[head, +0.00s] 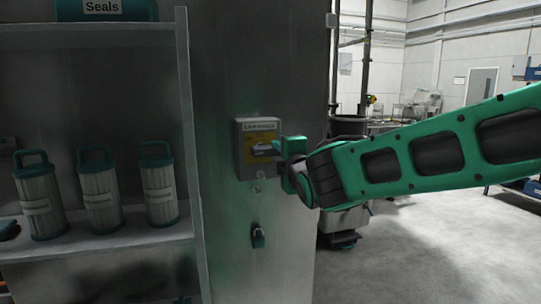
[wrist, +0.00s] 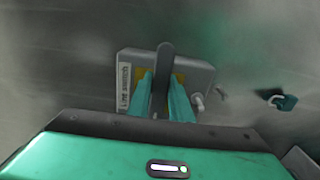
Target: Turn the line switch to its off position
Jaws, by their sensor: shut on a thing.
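The line switch (head: 241,160) is a small grey box with a yellow plate and a label on top, mounted on the metal wall panel. Its dark handle (wrist: 165,62) sticks out from the yellow plate and lies about level in the head view. My gripper (head: 277,149) reaches in from the right, in front of the box. In the wrist view its two teal fingers (wrist: 160,95) are on either side of the handle, shut on it. The fingers and handle partly hide the yellow plate, and any position marks cannot be read. The switch box also shows in the wrist view (wrist: 198,72).
An open padlock (head: 258,236) hangs on the panel below the switch; it also shows in the wrist view (wrist: 287,102). A shelf (head: 120,238) at the left holds several filter cartridges (head: 101,196). The floor (head: 430,245) at the right is clear.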

